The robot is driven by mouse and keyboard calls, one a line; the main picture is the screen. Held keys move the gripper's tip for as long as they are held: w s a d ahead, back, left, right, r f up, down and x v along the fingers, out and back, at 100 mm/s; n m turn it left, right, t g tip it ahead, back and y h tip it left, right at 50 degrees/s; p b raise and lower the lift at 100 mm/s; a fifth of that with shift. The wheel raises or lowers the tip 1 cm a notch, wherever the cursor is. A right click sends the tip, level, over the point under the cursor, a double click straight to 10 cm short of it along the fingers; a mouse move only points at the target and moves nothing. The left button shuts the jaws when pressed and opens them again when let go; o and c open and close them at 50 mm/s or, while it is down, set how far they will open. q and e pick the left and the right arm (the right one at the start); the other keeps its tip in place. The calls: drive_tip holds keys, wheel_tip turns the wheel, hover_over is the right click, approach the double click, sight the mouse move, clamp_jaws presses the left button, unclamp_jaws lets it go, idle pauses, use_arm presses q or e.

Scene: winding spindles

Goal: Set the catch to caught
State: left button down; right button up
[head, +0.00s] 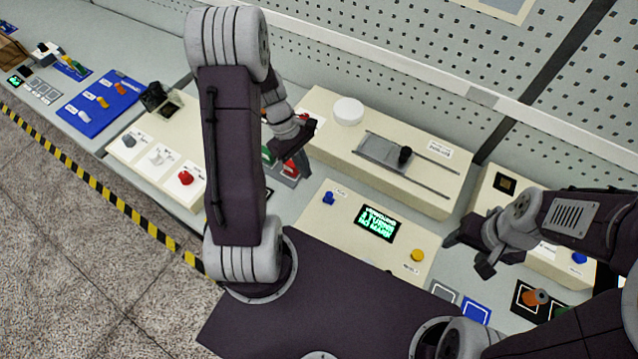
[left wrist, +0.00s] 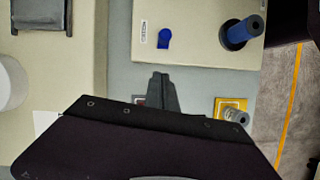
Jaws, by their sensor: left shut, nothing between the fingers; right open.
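No label naming the catch is legible, so I cannot say for certain which control it is. A small blue knob (head: 328,198) with a label beside it sits on the cream panel (head: 318,222) in the middle. My right gripper (head: 468,256) is open and empty, right of the panel.
The panel carries a lit display (head: 376,224) and a yellow button (head: 417,256). A blue upright post (left wrist: 238,36) stands near the knob. Behind is a box with a grey slide (head: 382,152) and a white disc (head: 348,111). My left arm hides part of the bench.

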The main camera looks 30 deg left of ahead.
sight(320, 193)
use_arm(q)
drive_tip(key=x, duration=0.3)
drive_tip(key=shift+w+d+f, duration=0.1)
drive_tip(key=shift+d+f, duration=0.1)
drive_tip(key=shift+f, duration=0.15)
drive_tip(key=shift+d+r+p, duration=0.1)
drive_tip(key=shift+d+p, duration=0.25)
drive_tip(key=shift+d, duration=0.85)
drive_tip(key=shift+s+d, duration=0.5)
drive_tip(key=shift+d, duration=0.1)
use_arm(e)
drive_tip(key=shift+w+r, duration=0.15)
drive_tip(key=shift+r, duration=0.25)
use_arm(q)
drive_tip(key=shift+w, duration=0.2)
use_arm(e)
drive_tip(key=shift+w+a, duration=0.1)
drive_tip(key=shift+w, duration=0.05)
